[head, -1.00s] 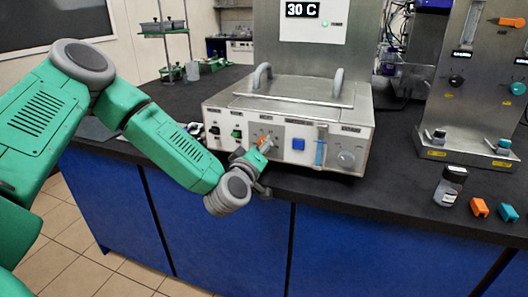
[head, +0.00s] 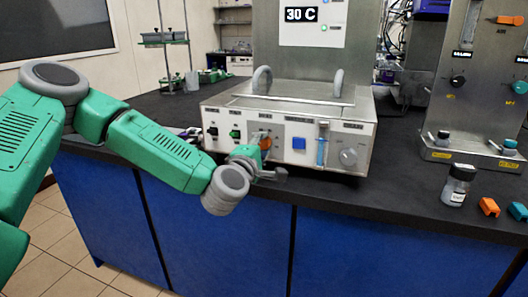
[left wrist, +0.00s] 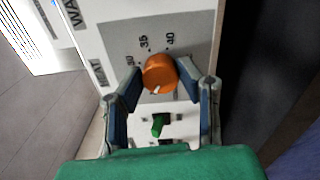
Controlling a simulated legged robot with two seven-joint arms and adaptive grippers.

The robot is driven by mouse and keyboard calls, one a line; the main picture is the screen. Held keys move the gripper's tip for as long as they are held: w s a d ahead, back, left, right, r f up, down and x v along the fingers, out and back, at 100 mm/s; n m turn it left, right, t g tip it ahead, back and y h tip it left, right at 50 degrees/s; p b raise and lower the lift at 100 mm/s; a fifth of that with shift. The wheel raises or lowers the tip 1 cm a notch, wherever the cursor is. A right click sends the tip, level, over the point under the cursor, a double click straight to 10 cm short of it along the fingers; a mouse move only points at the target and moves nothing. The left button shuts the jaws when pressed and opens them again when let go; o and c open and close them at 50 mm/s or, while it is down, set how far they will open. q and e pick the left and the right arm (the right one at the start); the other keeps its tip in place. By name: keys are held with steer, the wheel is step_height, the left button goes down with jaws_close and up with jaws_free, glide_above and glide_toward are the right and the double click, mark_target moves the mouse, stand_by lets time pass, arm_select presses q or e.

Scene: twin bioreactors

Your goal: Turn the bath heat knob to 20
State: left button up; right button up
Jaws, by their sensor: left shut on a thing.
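The bath heat knob is orange; it shows in the head view (head: 265,142) on the front panel of the steel bath (head: 290,104) and in the left wrist view (left wrist: 160,72). Its white mark points down in the wrist view, away from the printed 35 and 40. A partly hidden number is at the left of the knob. My left gripper (left wrist: 162,74) is shut on the knob, one finger on each side. In the head view my left gripper (head: 262,155) partly covers the panel below the knob. The display (head: 300,14) reads 30 C. My right gripper is not in view.
A green switch (left wrist: 158,125) sits beside the knob in the wrist view. A blue button (head: 299,143) and a grey knob (head: 348,157) are farther right on the panel.

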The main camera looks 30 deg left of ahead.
arm_select(q)
steer(key=shift+s+a+f+n, duration=0.1)
steer(key=shift+s+f+n, duration=0.05)
steer(key=shift+f+n, duration=0.3)
steer(key=o, duration=1.1)
steer(key=shift+o, duration=0.2)
steer(key=shift+a+r, duration=0.15)
steer(key=v, duration=1.1)
steer(key=shift+s, duration=0.4)
